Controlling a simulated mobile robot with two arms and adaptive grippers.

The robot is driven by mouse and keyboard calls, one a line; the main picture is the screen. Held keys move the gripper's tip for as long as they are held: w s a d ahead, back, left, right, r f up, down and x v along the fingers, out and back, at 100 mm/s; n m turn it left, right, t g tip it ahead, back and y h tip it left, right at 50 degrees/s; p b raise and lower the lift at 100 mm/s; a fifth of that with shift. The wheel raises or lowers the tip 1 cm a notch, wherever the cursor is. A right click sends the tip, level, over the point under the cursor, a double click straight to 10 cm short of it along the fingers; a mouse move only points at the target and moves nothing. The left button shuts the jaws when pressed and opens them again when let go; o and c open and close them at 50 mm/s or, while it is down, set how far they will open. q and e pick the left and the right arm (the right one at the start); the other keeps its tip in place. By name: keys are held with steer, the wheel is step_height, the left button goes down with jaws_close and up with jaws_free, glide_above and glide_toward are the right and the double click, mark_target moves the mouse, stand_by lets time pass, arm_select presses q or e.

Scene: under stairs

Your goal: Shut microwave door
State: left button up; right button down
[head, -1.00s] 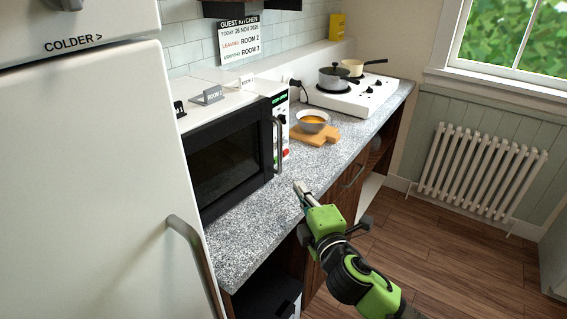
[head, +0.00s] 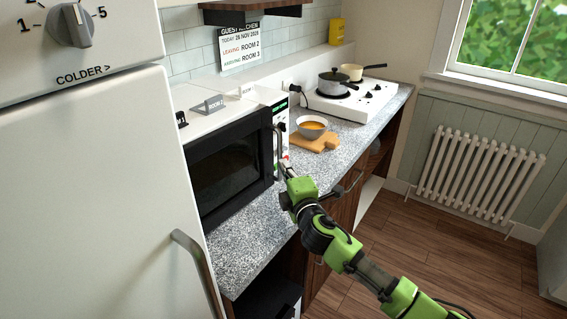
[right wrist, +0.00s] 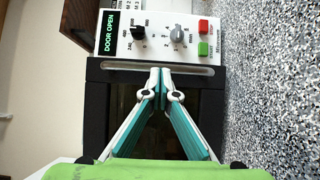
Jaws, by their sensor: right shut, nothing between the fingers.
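The microwave (head: 200,110) stands on the counter, its dark door (head: 225,165) facing the front. The door looks nearly closed, but in the right wrist view the display (right wrist: 109,33) reads "DOOR OPEN". The door (right wrist: 98,110) and its handle (right wrist: 185,69) also show there. The handle shows in the head view (head: 279,150) at the door's right edge. My right gripper (head: 285,168) is at the lower part of the handle. In the right wrist view its fingertips (right wrist: 160,70) are together and empty, close to the handle; contact cannot be told. My left gripper is not in view.
A bowl of orange soup (head: 312,127) sits on a wooden board (head: 318,144) right of the microwave. Pots stand on the white hob (head: 365,100) beyond. The fridge (head: 95,190) fills the left. Speckled counter (head: 245,225) is bare in front of the microwave.

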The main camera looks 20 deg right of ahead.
mark_target(271, 150)
steer(key=shift+w, duration=0.6)
steer(key=shift+w+a+n+y, duration=0.25)
steer(key=shift+w+y, duration=0.15)
steer(key=shift+w, duration=0.25)
steer(key=shift+w+a+n+y, duration=0.25)
steer(key=shift+w+y, duration=0.15)
steer(key=shift+w, duration=0.2)
steer(key=shift+r, duration=0.2)
steer(key=shift+r, duration=0.1)
